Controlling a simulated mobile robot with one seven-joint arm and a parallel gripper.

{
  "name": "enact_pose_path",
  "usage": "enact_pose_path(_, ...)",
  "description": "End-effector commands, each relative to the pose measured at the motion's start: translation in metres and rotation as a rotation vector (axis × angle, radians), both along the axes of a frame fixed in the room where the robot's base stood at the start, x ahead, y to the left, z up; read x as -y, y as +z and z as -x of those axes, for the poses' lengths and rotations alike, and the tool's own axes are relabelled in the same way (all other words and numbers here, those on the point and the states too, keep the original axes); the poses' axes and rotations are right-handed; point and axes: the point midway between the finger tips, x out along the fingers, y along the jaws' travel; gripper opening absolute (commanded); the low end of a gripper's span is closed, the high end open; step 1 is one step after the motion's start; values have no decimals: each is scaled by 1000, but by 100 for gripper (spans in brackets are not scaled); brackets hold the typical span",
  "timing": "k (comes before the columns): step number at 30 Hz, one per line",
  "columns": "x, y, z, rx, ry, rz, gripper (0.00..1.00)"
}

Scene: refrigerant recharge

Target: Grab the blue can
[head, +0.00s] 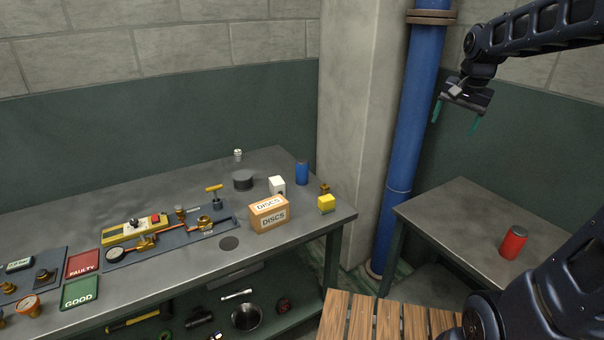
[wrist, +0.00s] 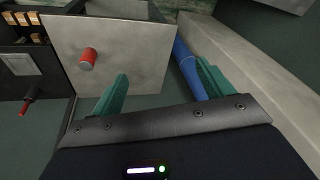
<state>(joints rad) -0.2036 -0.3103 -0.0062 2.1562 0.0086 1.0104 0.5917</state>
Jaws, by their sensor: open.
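The blue can (head: 302,173) stands upright at the back right of the long metal workbench, beside a white box. It has a dark top. My gripper (head: 456,119) is high at the upper right in the head view, well away from the blue can, with its green fingers apart. In the wrist view my gripper (wrist: 158,90) is open with nothing between its fingers. I cannot make out the blue can in the wrist view.
A red can (head: 513,242) stands on the side table (head: 455,205); it also shows in the wrist view (wrist: 88,59). A blue pipe (head: 408,130) and concrete pillar (head: 352,110) rise between the tables.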

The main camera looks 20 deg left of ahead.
Motion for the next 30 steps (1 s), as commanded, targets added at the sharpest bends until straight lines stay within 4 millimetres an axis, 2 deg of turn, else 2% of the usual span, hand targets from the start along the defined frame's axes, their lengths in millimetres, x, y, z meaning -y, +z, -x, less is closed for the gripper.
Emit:
enact_pose_path(3, -25, 0, -34, -30, -58, -22, 79)
enact_pose_path(8, -59, -3, -76, -65, -148, -50, 79)
enact_pose_path(14, -108, -16, -124, -111, -262, -75, 79)
enact_pose_path(23, -193, -51, -188, -173, -434, -98, 79)
enact_pose_path(30, -269, -93, -226, -216, -573, -103, 79)
